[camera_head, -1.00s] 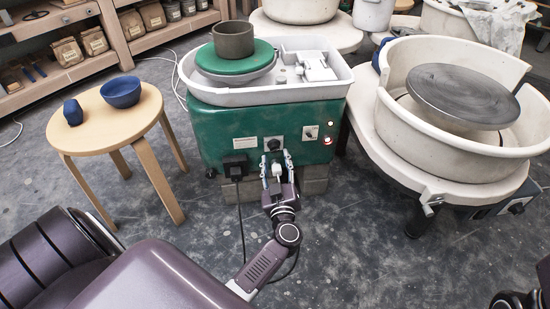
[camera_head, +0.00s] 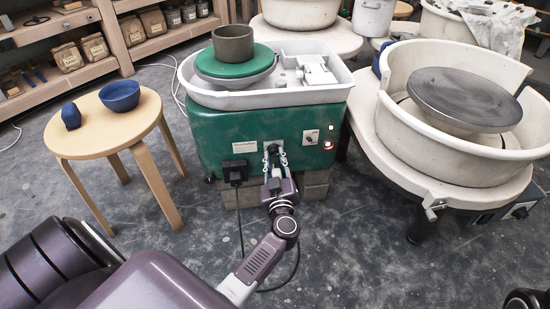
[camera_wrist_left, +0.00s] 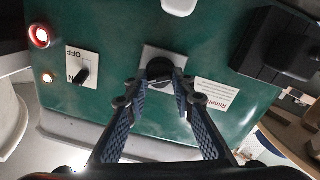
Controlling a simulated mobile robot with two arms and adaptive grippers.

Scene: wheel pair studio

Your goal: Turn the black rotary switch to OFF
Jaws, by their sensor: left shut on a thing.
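The black rotary switch (camera_wrist_left: 160,70) is a round knob on a grey plate on the front of a green pottery wheel (camera_head: 215,128). In the head view the switch (camera_head: 275,143) is partly hidden by the fingers. My left gripper (camera_head: 275,153) reaches it from below and is shut on it. In the left wrist view the fingertips of the left gripper (camera_wrist_left: 158,92) sit on either side of the knob. The knob's pointer and any marks around it cannot be made out. My right gripper is not in view.
A white plate with a black lever (camera_wrist_left: 83,70) and OFF lettering sits beside a lit red lamp (camera_wrist_left: 40,36). A black plug box (camera_head: 235,170) with a cable is left of the gripper. A stool (camera_head: 95,130) with blue pots stands left; another wheel (camera_head: 470,185) stands right.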

